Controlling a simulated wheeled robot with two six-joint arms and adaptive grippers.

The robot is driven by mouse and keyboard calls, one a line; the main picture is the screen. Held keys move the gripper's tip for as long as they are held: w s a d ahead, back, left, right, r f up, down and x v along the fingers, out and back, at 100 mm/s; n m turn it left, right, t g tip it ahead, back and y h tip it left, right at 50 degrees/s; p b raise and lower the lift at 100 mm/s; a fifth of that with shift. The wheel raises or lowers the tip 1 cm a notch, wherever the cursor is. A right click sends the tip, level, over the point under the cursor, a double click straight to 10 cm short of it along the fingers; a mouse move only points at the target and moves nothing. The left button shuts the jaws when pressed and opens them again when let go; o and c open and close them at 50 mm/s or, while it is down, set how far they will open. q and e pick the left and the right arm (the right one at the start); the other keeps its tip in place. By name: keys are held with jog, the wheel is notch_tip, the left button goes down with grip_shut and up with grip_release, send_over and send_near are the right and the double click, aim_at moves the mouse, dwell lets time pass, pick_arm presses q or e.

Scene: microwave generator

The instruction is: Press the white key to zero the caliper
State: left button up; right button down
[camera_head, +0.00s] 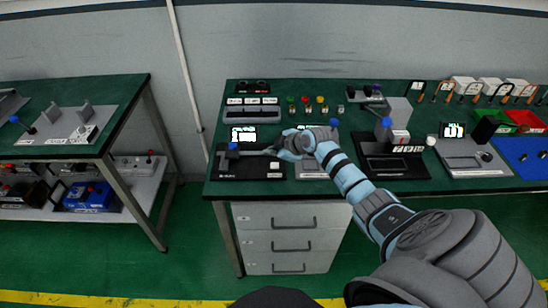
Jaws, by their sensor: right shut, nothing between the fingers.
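The caliper station has a dark base (240,171) at the left end of the green bench, with a lit white display (243,134) at its back. A blue knob (233,146) sits at its left side. A small white key (274,165) shows on the right part of the base, just in front of my gripper. My right gripper (274,152) is shut and empty, above the right part of the station. Whether it touches anything cannot be told. The gripper and wrist hide part of the caliper and of the neighbouring fixture. My left gripper is not in view.
Right of the caliper are a grey fixture (311,172), a black stand (392,169) and another display unit (453,130). Coloured knobs (305,99) stand behind. Red, green and blue trays (522,119) lie at the far right. A second bench (55,142) stands left across a floor gap.

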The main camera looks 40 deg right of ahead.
aim_at(273, 167)
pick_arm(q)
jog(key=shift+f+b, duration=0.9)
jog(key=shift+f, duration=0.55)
pick_arm(e)
jog(key=shift+f, duration=1.65)
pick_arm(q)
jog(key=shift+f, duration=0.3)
pick_arm(e)
jog(key=shift+f, duration=0.35)
pick_arm(q)
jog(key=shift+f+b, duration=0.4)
jog(key=shift+b, duration=0.25)
pick_arm(e)
jog(key=shift+s+f, duration=0.1)
jog(key=shift+f, duration=0.3)
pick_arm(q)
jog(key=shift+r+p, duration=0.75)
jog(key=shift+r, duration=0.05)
pick_arm(e)
jog(key=shift+r, duration=0.85)
notch_tip(273, 167, up, 5)
jog(key=p, duration=0.4)
jog(key=shift+r+p, duration=0.1)
jog(key=shift+p, duration=0.2)
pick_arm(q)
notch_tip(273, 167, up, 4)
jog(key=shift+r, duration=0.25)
